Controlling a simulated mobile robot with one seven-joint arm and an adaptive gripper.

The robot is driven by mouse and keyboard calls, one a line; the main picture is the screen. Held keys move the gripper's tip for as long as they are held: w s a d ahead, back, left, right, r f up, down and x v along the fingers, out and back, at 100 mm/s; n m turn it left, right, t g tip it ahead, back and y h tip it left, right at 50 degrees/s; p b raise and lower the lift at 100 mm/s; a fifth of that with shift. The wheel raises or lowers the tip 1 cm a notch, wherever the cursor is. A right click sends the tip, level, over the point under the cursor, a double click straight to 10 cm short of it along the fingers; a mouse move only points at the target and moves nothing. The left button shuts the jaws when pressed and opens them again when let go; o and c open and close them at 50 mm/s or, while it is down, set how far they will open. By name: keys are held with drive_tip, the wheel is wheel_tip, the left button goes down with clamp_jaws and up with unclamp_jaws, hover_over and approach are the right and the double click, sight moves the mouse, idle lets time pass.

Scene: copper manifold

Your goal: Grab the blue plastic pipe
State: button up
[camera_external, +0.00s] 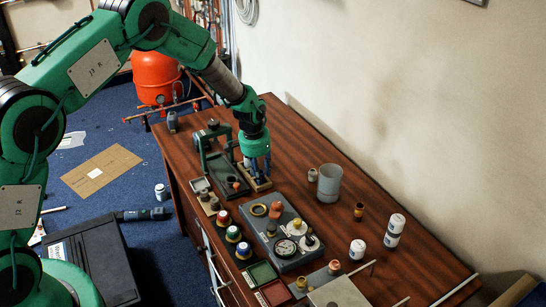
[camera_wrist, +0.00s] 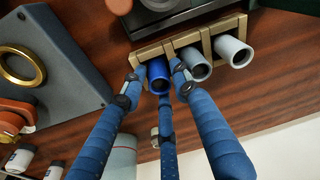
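The blue plastic pipe (camera_wrist: 158,75) stands in the left slot of a small wooden rack (camera_wrist: 143,53) in the wrist view, with its open end facing the camera. My gripper (camera_wrist: 159,86) has three blue fingers spread around the pipe's end: one to the left, one to the right, one below. A gap shows at the left finger; whether the right one touches is unclear. In the external view my gripper (camera_external: 257,168) points down over the rack (camera_external: 258,184), and its fingers largely hide the pipes.
Two grey pipes (camera_wrist: 196,65) share the rack, close to the right finger. A green press-like stand (camera_external: 208,150) is left of the gripper. A grey panel (camera_external: 280,232) with gauges lies in front. Bare wood lies behind the rack.

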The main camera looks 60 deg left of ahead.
idle(0.4)
drive_tip(key=c, duration=0.6)
drive_tip(key=shift+c, duration=0.2)
wheel_tip(320, 180, up, 10)
drive_tip(key=p, duration=0.2)
idle(0.6)
